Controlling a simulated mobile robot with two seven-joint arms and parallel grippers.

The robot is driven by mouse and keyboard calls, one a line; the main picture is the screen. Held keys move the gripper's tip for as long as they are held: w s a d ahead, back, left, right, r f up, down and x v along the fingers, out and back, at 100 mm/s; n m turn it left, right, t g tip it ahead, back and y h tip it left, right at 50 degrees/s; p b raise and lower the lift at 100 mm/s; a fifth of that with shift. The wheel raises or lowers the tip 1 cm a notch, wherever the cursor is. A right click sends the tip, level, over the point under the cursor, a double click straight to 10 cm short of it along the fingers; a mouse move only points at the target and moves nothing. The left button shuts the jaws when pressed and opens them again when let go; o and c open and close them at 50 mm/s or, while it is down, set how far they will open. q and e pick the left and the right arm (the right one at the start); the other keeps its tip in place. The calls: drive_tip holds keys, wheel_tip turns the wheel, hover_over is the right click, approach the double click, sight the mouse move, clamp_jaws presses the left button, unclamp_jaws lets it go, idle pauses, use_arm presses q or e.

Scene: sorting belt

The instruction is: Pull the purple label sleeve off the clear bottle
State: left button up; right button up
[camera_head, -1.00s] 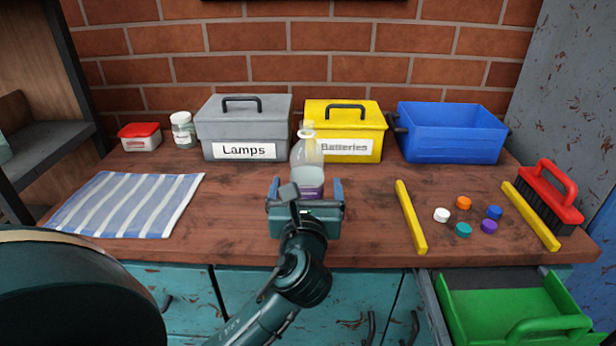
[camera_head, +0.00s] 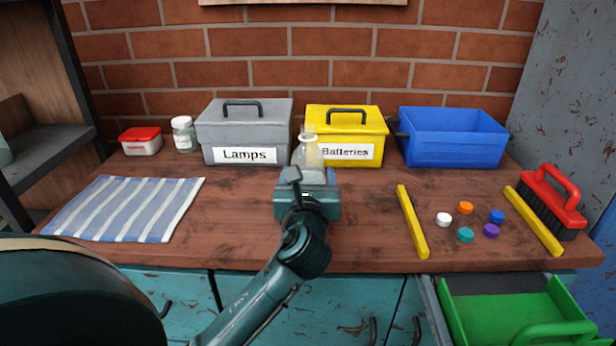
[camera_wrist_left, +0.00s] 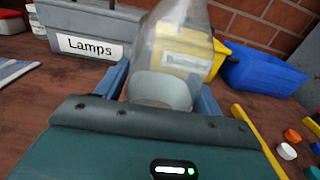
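The clear bottle (camera_head: 308,156) stands upright on the bench in front of the yellow Batteries box. Its lower part is hidden behind my left gripper (camera_head: 307,178) in the head view. In the left wrist view the bottle (camera_wrist_left: 165,60) shows between the two blue fingers of the left gripper (camera_wrist_left: 160,92), which are spread on either side of it. Whether either finger touches it is hard to tell. The purple label sleeve is hidden behind the gripper body in both current views. My right gripper is not in view.
Behind stand the grey Lamps box (camera_head: 243,134), yellow Batteries box (camera_head: 370,125) and blue bin (camera_head: 452,150). A striped cloth (camera_head: 130,208) lies left. Yellow bars (camera_head: 412,222), several coloured caps (camera_head: 465,208) and a red brush (camera_head: 552,200) are right. A green drawer tray (camera_head: 500,310) is open below.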

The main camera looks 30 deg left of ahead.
use_arm(q)
drive_tip(key=c, duration=0.5)
drive_tip(key=o, duration=1)
